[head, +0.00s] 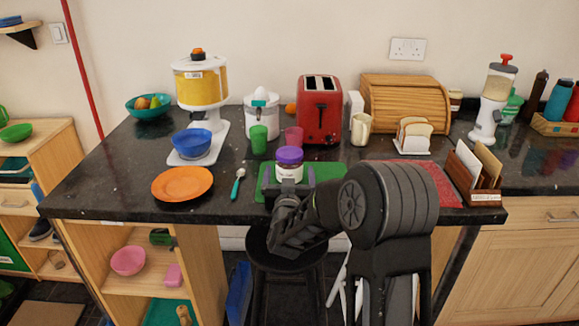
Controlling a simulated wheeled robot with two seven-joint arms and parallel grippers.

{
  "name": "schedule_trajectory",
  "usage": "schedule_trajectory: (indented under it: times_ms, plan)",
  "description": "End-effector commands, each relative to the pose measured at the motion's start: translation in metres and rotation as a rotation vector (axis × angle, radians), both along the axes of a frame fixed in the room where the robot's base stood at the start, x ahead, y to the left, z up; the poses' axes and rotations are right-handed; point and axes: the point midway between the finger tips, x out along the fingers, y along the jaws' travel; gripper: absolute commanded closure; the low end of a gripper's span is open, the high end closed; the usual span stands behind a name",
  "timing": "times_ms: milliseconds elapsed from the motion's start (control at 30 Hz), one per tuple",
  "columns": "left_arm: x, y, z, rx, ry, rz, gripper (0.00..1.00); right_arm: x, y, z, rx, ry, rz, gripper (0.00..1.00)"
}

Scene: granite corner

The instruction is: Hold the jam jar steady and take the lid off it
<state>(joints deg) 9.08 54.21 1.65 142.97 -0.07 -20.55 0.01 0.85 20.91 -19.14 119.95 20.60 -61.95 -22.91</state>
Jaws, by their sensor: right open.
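The jam jar (289,172) stands upright on the green mat (327,170) near the counter's front edge. It has a pale label, and its purple lid (290,155) is on top. My right gripper (293,185) is open at the near side of the jar, low down, with its fingers pointing at it. The gripper and wrist cover the jar's lower part, so I cannot tell whether the fingers touch it. My left gripper is not in view.
An orange plate (183,183) and a teal-handled spoon (238,184) lie left of the mat. Behind the jar stand a green cup (259,139), a pink cup (294,136) and a red toaster (320,110). A toast rack (413,137) stands to the right.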

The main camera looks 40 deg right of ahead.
Motion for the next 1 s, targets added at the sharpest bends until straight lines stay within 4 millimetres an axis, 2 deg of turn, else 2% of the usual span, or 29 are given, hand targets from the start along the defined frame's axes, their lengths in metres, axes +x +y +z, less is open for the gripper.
schedule_trajectory:
  times_ms: [167, 733, 1000]
  plan:
    - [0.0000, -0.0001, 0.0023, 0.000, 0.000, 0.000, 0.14, 0.0113, -0.0086, 0.0000, -0.001, 0.001, 0.001, 0.08]
    - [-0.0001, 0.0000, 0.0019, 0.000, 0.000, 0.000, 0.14, 0.0111, -0.0082, -0.0002, 0.000, 0.000, 0.001, 0.08]
    - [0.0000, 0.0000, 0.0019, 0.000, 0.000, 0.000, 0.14, 0.0110, -0.0081, -0.0002, 0.000, 0.000, 0.001, 0.30]
